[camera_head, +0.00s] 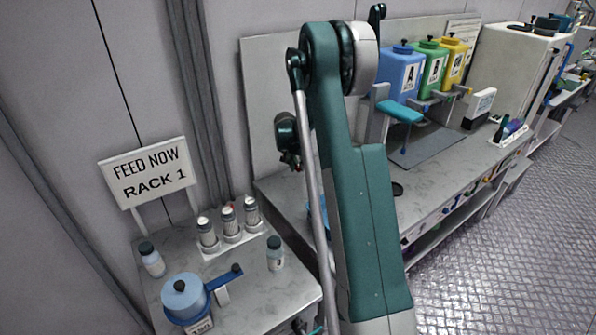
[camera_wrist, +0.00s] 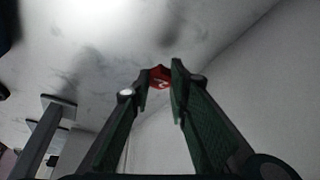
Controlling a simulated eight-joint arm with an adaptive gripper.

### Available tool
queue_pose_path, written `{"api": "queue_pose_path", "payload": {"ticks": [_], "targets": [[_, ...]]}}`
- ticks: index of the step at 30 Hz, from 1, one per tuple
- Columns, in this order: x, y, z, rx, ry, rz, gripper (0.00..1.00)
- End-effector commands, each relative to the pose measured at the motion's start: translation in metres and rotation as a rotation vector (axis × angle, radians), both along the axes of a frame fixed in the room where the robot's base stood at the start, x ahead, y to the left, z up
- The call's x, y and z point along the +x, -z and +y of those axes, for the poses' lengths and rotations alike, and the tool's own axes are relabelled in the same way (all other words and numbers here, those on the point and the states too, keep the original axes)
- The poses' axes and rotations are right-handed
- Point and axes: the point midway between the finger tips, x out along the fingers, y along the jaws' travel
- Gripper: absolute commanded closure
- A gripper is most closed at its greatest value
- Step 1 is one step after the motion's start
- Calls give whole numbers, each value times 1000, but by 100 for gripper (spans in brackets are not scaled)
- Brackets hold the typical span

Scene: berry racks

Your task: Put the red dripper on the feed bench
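My gripper (camera_head: 287,135) is partly hidden behind my arm in the camera_head view, above the back of the benches and in front of a pale board. In the wrist view its two green fingers (camera_wrist: 160,78) close in on a small red thing, the red dripper (camera_wrist: 160,76), which fills the gap between the fingertips. The same red shows dimly below my gripper in the camera_head view (camera_head: 291,160). The dripper's full shape is hidden by the fingers. A grey marbled bench (camera_head: 425,195) runs to the right, with blue, green and yellow tanks at its back.
A nearer bench (camera_head: 255,300) at left bears a "FEED NOW RACK 1" sign (camera_head: 150,172), a bottle rack (camera_head: 232,240), loose bottles and a blue pot (camera_head: 184,298). A dark mat (camera_head: 425,150) lies before the tanks. The wrist view shows a grey post (camera_wrist: 42,138) at left.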

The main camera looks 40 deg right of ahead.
Motion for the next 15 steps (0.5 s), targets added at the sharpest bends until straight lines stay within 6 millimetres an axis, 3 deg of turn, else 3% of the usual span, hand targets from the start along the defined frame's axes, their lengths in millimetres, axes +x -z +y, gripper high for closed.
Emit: {"api": "queue_pose_path", "payload": {"ticks": [6,15], "targets": [[0,23,0,0,0,0,86],[0,28,0,0,0,0,86]]}}
